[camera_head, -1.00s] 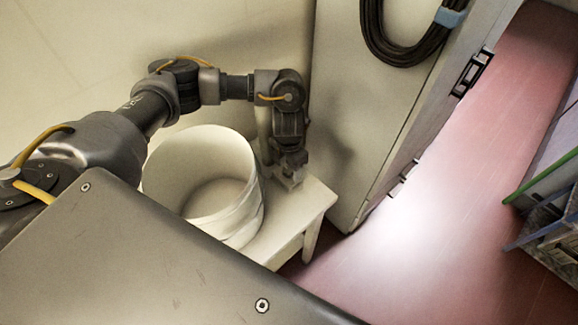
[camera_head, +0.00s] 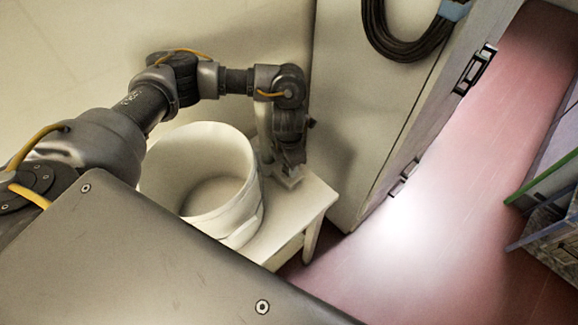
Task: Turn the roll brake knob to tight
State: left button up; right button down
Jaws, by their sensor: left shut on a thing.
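My left gripper (camera_head: 289,178) points down over the right part of a small pale table, just right of a big white roll. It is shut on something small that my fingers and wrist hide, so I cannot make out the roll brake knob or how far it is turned. A pale upright post (camera_head: 264,132) stands just left of my left wrist. The white roll (camera_head: 236,215) is a wide hollow cylinder standing on the table. My right gripper is not in view.
The pale table (camera_head: 318,192) has a bare right corner. A tall pale cabinet (camera_head: 350,130) with a coiled black cable (camera_head: 400,48) stands close behind my left gripper. A rack with green and blue bars (camera_head: 540,225) stands at far right.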

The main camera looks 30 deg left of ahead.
pick_arm(q)
jog(key=m+b, duration=0.5)
jog(key=m, duration=0.2)
jog(key=shift+f, duration=0.2)
jog(key=m+b, duration=0.2)
jog(key=m, duration=0.2)
jog(key=shift+b, duration=0.35)
jog(key=m+b, duration=0.1)
jog(key=m, duration=0.2)
jog(key=shift+b, duration=0.35)
jog(key=shift+r+m+b, duration=0.1)
jog(key=shift+m+b, duration=0.25)
jog(key=shift+m, duration=0.55)
jog(key=o, duration=1)
jog(key=shift+r, duration=0.1)
